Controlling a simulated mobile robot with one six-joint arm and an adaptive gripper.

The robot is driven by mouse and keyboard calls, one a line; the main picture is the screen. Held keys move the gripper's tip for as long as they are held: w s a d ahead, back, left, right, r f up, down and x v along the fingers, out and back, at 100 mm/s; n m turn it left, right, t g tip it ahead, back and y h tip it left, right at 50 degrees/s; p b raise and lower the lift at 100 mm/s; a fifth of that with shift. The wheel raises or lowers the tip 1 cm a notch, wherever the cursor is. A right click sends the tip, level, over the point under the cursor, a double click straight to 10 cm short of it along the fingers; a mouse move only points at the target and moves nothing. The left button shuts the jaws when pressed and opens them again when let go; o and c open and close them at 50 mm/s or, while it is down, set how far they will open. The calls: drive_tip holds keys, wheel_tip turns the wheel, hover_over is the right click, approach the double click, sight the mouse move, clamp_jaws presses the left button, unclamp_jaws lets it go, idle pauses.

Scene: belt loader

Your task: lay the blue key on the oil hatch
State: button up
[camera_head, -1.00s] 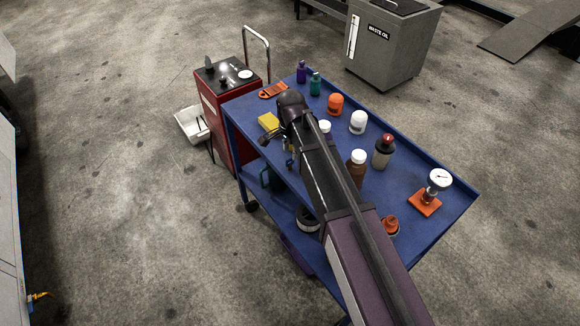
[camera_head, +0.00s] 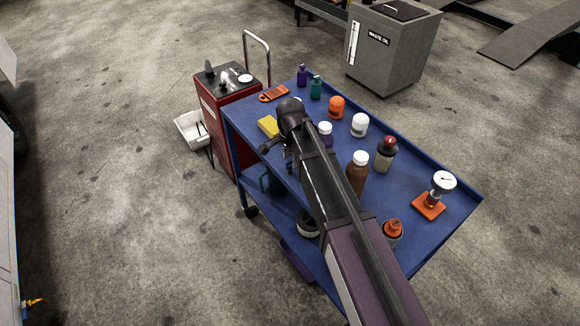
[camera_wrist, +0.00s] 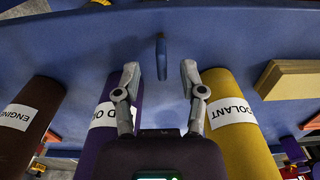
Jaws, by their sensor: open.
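A thin blue piece, apparently the blue key (camera_wrist: 161,57), stands between my fingertips in the wrist view, with a gap to each finger. My gripper (camera_wrist: 160,78) is open around it, holding nothing. In the head view my arm hides the key and most of the gripper over the left edge of the blue cart (camera_head: 437,216). A dark lid (camera_head: 405,10) lies on top of the grey waste oil bin (camera_head: 393,50); I cannot tell whether it is the oil hatch.
A purple bottle (camera_wrist: 98,118) and a yellow coolant bottle (camera_wrist: 233,120) flank my gripper in the wrist view.

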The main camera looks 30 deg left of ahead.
sight(290, 168)
drive_tip(key=shift+f+b, duration=2.1)
drive_tip(key=shift+f, duration=0.25)
clamp_jaws()
